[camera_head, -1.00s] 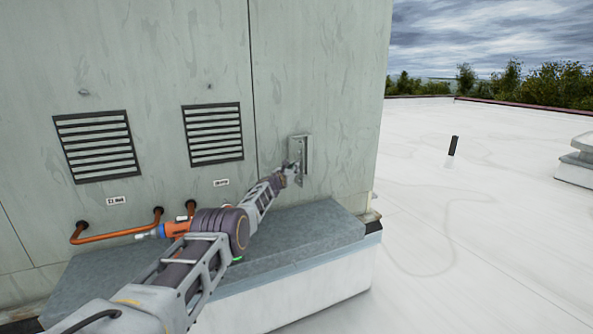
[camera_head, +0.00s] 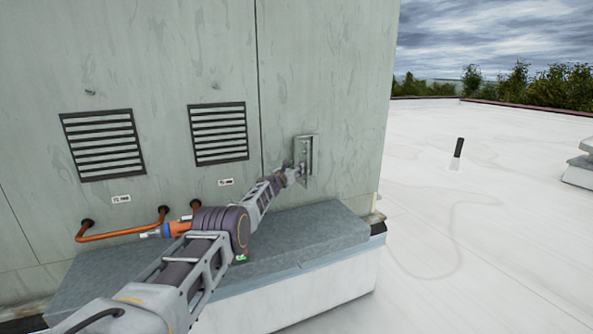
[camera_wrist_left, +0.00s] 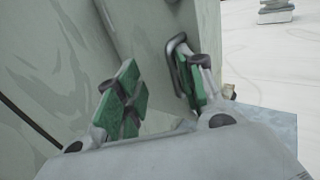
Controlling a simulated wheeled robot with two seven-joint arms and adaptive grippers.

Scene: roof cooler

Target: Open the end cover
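The end cover (camera_head: 345,100) is the pale grey-green panel at the right end of the cooler housing. It looks flush with the panel beside it, along a dark vertical seam. A grey metal handle (camera_head: 310,155) is mounted low on it. My left gripper (camera_head: 296,172) is at the lower left part of the handle. In the left wrist view its green-padded fingers (camera_wrist_left: 160,93) stand apart with a gap between them. A dark loop (camera_wrist_left: 178,48) lies by the right finger; I cannot tell whether they touch. My right gripper is not in view.
A grey ledge (camera_head: 275,240) runs under the panels, below my left arm. Orange pipes (camera_head: 125,231) leave the wall at lower left, close to the arm. Two louvred vents (camera_head: 103,145) are on the left panel. The white roof (camera_head: 470,205) at right is mostly clear.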

